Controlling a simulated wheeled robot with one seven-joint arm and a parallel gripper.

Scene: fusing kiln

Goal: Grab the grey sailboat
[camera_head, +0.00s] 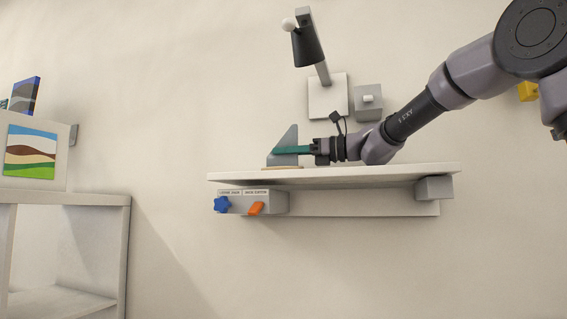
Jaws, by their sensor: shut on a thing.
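The grey sailboat (288,138) stands upright near the left part of the white wall shelf (350,176), with a thin tan strip at its base. Its sloping sail shows above my fingers. My gripper (294,150) reaches in level from the right and its green fingers are shut on the sailboat. The fingers hide part of the boat's middle. Whether its base touches the shelf or is slightly above it, I cannot tell.
A black-shaded lamp (307,46) and a grey box (368,102) are on the wall above the shelf. Under it, a box with a blue star knob (222,204) and an orange knob (256,208) juts out. A white cabinet (70,200) stands at left.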

